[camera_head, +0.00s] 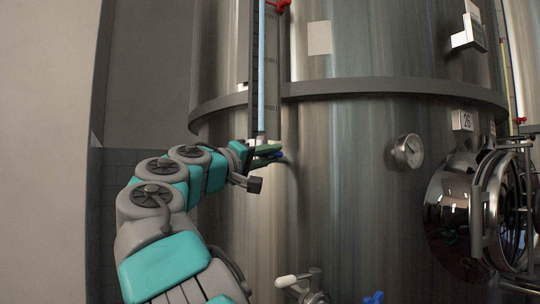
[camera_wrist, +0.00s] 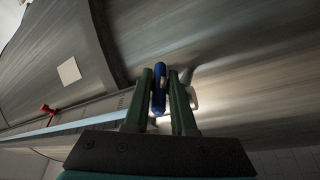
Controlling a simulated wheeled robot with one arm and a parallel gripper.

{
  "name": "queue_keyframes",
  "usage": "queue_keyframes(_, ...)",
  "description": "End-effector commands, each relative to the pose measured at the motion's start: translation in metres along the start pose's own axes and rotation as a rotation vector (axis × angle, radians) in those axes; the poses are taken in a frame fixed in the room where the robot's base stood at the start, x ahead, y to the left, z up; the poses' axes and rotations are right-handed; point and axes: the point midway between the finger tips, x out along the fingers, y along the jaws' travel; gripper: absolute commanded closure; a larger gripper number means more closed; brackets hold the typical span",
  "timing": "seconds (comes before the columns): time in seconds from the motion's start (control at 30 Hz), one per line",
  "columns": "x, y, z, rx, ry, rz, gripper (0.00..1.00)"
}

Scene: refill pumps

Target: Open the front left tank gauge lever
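The blue gauge lever (camera_wrist: 158,92) is at the lower end of the tank gauge (camera_head: 261,75), a tall blue sight tube on the steel tank (camera_head: 350,180). In the head view a bit of the lever (camera_head: 275,155) shows beside my gripper (camera_head: 266,152). In the wrist view my gripper (camera_wrist: 161,78) has its two green fingers on either side of the lever. The lever lies close to the left finger, and a narrow gap shows at the right finger. The fingers look open around it, and its far side is hidden.
A red handle (camera_head: 281,5) is higher on the gauge. A dial (camera_head: 408,151) and a round manhole door (camera_head: 460,215) are to the right. A valve with a white handle (camera_head: 290,281) and a blue handle (camera_head: 374,298) are below. A wall (camera_head: 45,150) stands at the left.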

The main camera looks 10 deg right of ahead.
Motion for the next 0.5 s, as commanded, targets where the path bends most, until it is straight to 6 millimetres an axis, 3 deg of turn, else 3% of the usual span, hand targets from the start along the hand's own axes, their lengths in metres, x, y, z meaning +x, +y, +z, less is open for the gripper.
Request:
queue_keyframes(0.2,0.0000,-0.0002,0.0000,0.000,0.000,0.000,1.00)
queue_keyframes(0.5,0.0000,-0.0003,0.0001,0.000,0.000,-0.001,1.00)
